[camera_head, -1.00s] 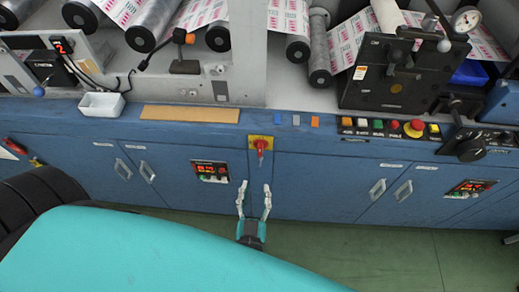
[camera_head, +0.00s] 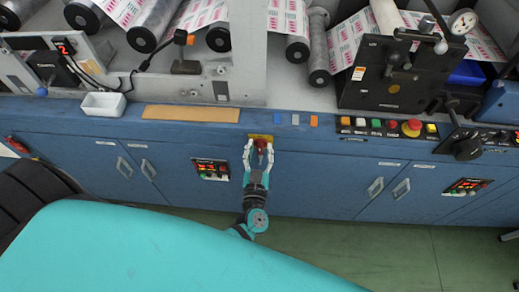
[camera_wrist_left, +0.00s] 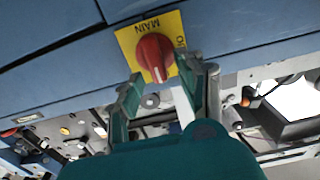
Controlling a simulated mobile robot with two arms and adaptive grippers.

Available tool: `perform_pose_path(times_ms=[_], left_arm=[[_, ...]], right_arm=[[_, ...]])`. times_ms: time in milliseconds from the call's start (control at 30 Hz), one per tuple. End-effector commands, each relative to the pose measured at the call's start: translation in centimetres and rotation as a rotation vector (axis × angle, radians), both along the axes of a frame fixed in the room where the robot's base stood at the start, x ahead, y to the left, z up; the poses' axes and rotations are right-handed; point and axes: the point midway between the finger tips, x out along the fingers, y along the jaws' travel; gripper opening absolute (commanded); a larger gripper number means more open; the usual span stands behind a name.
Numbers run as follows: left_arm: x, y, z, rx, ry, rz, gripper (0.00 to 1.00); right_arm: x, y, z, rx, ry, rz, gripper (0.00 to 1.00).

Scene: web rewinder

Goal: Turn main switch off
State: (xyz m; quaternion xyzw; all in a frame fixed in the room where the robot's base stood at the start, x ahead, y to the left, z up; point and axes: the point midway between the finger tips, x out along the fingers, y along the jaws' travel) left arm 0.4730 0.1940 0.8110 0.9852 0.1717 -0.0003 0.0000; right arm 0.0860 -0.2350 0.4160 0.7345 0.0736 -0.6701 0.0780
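The main switch (camera_head: 261,144) is a red rotary knob on a yellow plate on the blue front of the machine, just below its top ledge. In the left wrist view the red knob (camera_wrist_left: 154,56) sits on the yellow plate, which reads "MAIN"; a white mark on the knob points toward the bottom of that picture. My left gripper (camera_head: 261,147) is at the switch with its fingers apart, one on each side of the knob. In the left wrist view the fingertips (camera_wrist_left: 163,73) show a gap around the knob. My right gripper is not in view.
A row of coloured push buttons (camera_head: 388,126) sits on the ledge to the right. A small control panel (camera_head: 210,169) is left of my gripper. A white tray (camera_head: 103,104) stands on the ledge. Cabinet handles (camera_head: 401,188) stick out at the right. The green floor is clear.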

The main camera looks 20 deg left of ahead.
Motion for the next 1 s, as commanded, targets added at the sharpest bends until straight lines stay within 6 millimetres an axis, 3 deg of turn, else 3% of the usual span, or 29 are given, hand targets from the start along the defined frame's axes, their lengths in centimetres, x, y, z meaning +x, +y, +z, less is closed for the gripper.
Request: perform_pose_path(times_ms=[33, 333, 667, 1000], left_arm=[[-0.01, 0.01, 0.0, 0.0, 0.0, 0.0, 0.38], [-0.03, -0.01, 0.01, 0.0, 0.0, 0.0, 0.0], [-0.05, 0.0, 0.02, -0.013, -0.005, 0.0, 0.0], [-0.17, 0.29, 0.0, -0.173, -0.062, 0.0, 0.0]], right_arm=[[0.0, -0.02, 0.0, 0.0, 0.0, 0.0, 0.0], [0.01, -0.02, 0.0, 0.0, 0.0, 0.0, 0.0], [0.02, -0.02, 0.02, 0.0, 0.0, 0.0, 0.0], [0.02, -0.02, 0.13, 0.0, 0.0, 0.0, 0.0]])
